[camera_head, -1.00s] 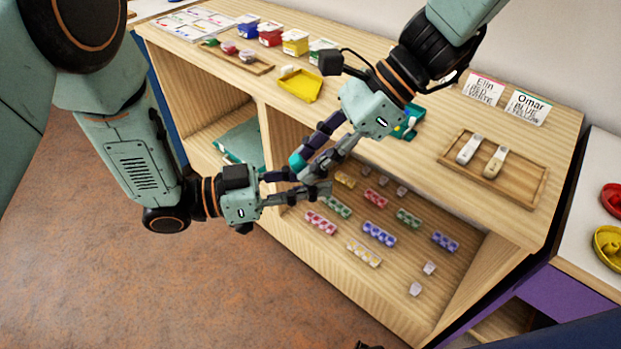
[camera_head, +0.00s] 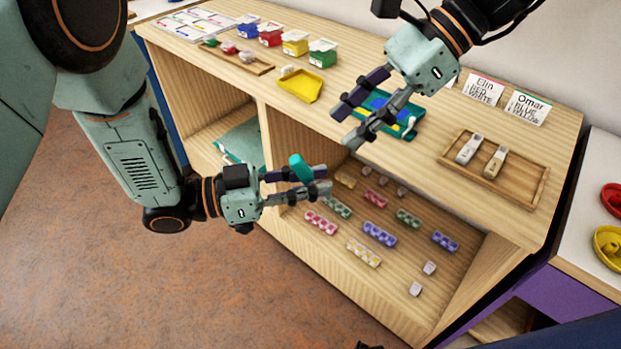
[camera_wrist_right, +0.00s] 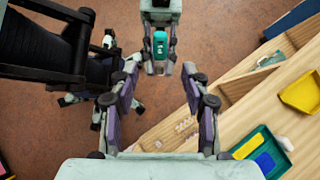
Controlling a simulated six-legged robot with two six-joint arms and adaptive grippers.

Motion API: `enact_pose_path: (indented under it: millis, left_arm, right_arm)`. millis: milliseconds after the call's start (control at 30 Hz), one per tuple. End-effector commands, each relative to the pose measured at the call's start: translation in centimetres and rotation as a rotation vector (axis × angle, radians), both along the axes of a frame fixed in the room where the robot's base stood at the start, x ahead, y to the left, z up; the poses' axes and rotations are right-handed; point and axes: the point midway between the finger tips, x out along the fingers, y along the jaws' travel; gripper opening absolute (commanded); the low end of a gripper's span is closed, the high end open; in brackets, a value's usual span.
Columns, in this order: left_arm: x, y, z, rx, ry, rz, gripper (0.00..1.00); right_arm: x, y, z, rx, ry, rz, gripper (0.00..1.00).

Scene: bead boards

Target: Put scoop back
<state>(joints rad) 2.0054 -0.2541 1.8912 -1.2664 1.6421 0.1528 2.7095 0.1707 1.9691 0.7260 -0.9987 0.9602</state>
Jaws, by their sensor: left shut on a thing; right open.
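A small teal piece, seemingly the scoop (camera_head: 300,168), is held in my left gripper (camera_head: 320,179) in front of the shelf unit; it stands tilted between the fingers. It also shows in the right wrist view (camera_wrist_right: 160,46), upright between the left fingers. Its lower end is hidden by the fingers. My right gripper (camera_head: 343,128) is open and empty, above and to the right of the scoop. A wooden tray (camera_head: 262,69) at the back left of the top holds small green, red and white pieces. Another wooden tray (camera_head: 523,199) at the right holds two pale-handled tools.
On the shelf top are a yellow tray (camera_head: 301,86), a teal tray with blue inside (camera_head: 413,130), coloured boxes (camera_head: 322,53) and name cards (camera_head: 527,106). The lower shelf (camera_head: 395,273) holds several bead strips. Open floor lies at left.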

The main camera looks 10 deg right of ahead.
Motion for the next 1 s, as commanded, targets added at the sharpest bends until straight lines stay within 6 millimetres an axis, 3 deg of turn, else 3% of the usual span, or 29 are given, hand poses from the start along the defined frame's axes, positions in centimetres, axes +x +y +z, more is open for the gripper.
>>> enact_pose_path:
  millis: [100, 300, 467, 567, 733, 1000]
  left_arm:
    - [0.0, 0.0, 0.0, 0.0, 0.0, 0.0, 0.0]
    - [0.0, 0.0, 0.0, 0.0, 0.0, 0.0, 0.0]
    - [0.0, 0.0, 0.0, 0.0, 0.0, 0.0, 0.0]
    - [0.0, 0.0, 0.0, 0.0, 0.0, 0.0, 0.0]
    - [0.0, 0.0, 0.0, 0.0, 0.0, 0.0, 0.0]
    - [0.0, 0.0, 0.0, 0.0, 0.0, 0.0, 0.0]
  right_arm:
    - [0.2, -1.3, 1.5, 0.003, -0.003, -0.001, 0.47]
    - [0.2, -2.5, 2.6, 0.0, -0.001, 0.001, 0.47]
    - [0.1, -2.9, 0.7, -0.037, -0.005, 0.012, 0.47]
    - [-0.1, -3.6, -2.8, -0.099, -0.022, 0.035, 0.47]
    - [-1.4, -5.3, -10.4, -0.246, -0.072, 0.128, 0.47]
    - [-6.1, -8.7, -21.7, -0.463, -0.169, 0.396, 0.47]
